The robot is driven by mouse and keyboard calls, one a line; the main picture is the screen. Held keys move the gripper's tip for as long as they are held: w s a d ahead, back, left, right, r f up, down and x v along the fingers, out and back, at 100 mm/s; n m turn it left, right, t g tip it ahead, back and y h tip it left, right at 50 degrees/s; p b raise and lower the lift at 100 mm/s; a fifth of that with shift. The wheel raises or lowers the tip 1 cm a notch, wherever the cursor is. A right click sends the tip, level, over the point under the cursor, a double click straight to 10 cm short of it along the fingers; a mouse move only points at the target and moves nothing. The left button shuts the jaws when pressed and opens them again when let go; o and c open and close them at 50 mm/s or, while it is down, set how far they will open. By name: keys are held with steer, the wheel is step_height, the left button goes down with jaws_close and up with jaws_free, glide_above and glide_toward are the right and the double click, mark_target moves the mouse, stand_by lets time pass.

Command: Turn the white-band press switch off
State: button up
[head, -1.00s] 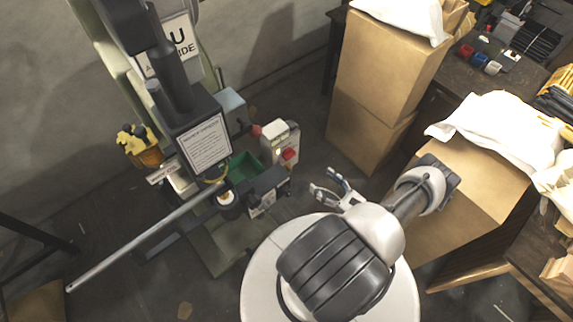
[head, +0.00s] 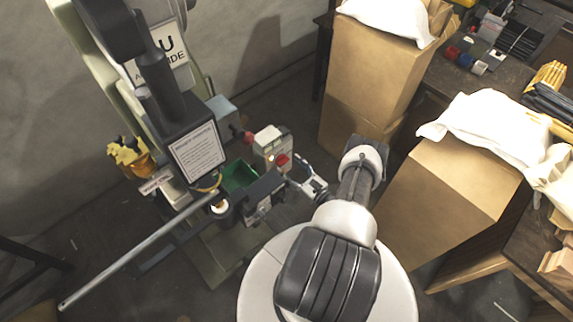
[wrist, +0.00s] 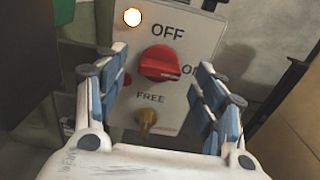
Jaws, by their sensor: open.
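The press switch is a red knob (wrist: 160,63) on a pale switch plate (wrist: 188,32), marked OFF above, ON at the right and FREE below. The knob lies roughly level, towards ON. A lamp (wrist: 132,17) glows at the plate's upper left. In the head view the red knob (head: 283,160) is on a small white box (head: 268,139) beside the press (head: 178,122). My gripper (wrist: 157,72) is open and empty, its blue-padded fingers on either side of the knob in the picture. Contact cannot be told. I cannot make out a white band.
A brass key-like piece (wrist: 146,120) sticks out below the knob. A green tray (head: 238,176) and a long metal bar (head: 135,255) are at the press. Stacked cardboard boxes (head: 370,80) stand to the right. Another box (head: 450,190) stands near my arm.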

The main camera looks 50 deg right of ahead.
mark_target(283, 162)
steer(key=shift+w+d, duration=0.15)
steer(key=shift+w, duration=1.15)
steer(key=shift+c, duration=0.3)
steer(key=c, duration=1)
